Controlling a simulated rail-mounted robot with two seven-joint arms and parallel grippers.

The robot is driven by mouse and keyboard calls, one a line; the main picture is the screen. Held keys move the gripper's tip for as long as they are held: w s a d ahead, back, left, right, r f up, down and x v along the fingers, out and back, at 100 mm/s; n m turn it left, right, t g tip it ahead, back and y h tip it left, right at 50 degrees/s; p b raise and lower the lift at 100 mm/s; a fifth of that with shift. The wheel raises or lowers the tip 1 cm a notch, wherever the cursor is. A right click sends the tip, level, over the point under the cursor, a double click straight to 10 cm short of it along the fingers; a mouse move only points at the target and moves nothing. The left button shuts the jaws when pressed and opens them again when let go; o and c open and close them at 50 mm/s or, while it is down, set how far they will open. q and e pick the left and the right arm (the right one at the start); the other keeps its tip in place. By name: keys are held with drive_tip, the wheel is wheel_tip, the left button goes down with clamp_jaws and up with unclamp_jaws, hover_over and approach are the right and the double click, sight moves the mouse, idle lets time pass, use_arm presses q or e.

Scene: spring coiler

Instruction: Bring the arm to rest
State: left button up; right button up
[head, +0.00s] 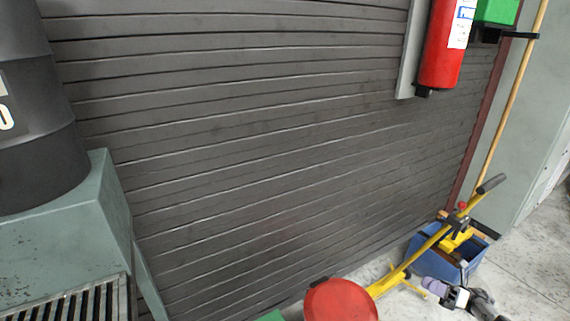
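My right gripper (455,297) shows small at the lower right, low over the pale floor in front of a blue bin. It has dark and white parts, and my arm behind it runs off the bottom edge. A pale purple rounded piece (435,291) shows at its tip; I cannot tell whether it is held or only lies behind. The fingers are too small to tell open from shut. My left gripper is not in view.
A yellow tool with a dark-gripped lever (440,236) stands by the blue bin (468,262). A red round top (341,301) is at the bottom middle. A dark barrel (40,150) stands on a grey-green cabinet (112,210). A red extinguisher (440,55) hangs on the slatted wall.

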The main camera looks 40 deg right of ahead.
drive_tip(key=w+m+g+h, duration=0.2)
drive_tip(key=w+m+h, duration=0.45)
drive_tip(key=w, duration=0.85)
drive_tip(key=w+a+f+m+g+h, duration=0.3)
drive_tip(key=w+a+m+h, duration=0.25)
drive_tip(key=a+m, duration=0.4)
drive_tip(key=s+a+r+m+g+h, duration=0.2)
drive_tip(key=s+a+m+g, duration=0.25)
drive_tip(key=s+a, duration=0.6)
drive_tip(key=s+a+r+m+g+h, duration=0.15)
drive_tip(key=s+a+m+g, duration=0.45)
drive_tip(key=a, duration=0.7)
drive_tip(key=s+a+f+m+y, duration=0.2)
drive_tip(key=a+m+y, duration=0.1)
drive_tip(key=a, duration=0.6)
drive_tip(key=s+a+f+m+y, duration=0.2)
drive_tip(key=a+y, duration=0.1)
drive_tip(key=a, duration=0.6)
wheel_tip(320, 180, up, 73)
drive_tip(key=p, duration=7.3)
drive_tip(key=shift+s, duration=0.2)
